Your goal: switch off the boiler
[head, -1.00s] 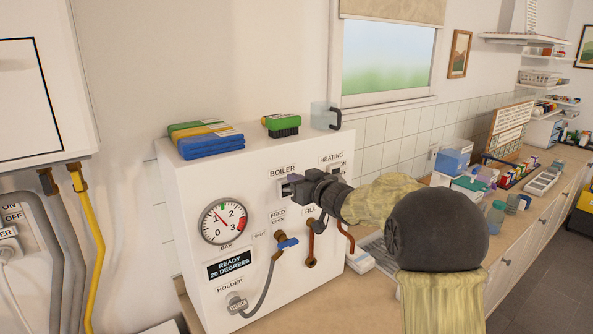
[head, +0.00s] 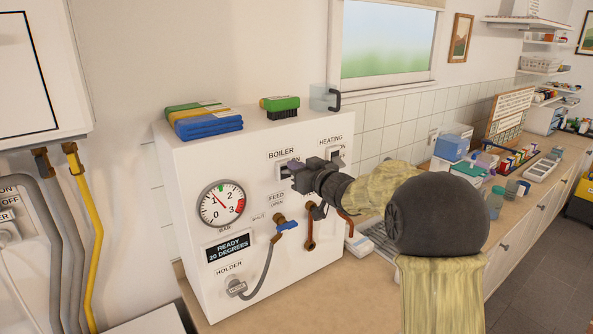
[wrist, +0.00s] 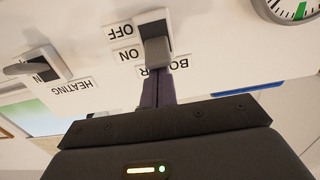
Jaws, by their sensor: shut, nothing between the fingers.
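The white boiler panel (head: 190,165) carries a BOILER switch, mostly hidden behind my gripper in the head view. In the upside-down wrist view, the boiler switch (wrist: 154,40) is a grey rocker in a pale frame, with the OFF label (wrist: 121,31) and ON label (wrist: 129,55) beside it. My gripper (head: 295,168) is shut and empty. Its dark purplish fingers (wrist: 156,88) reach the ON end of the rocker. I cannot tell whether they touch it. The display (head: 229,248) reads READY 20 DEGREES.
The HEATING switch (head: 335,154) is close to the right of my gripper. Below are the feed valve's blue handle (head: 287,226) and the fill pipe (head: 309,236). The gauge (head: 222,203) is to the left. Cloths (head: 203,122), a brush (head: 281,107) and a clear mug (head: 323,98) stand on top.

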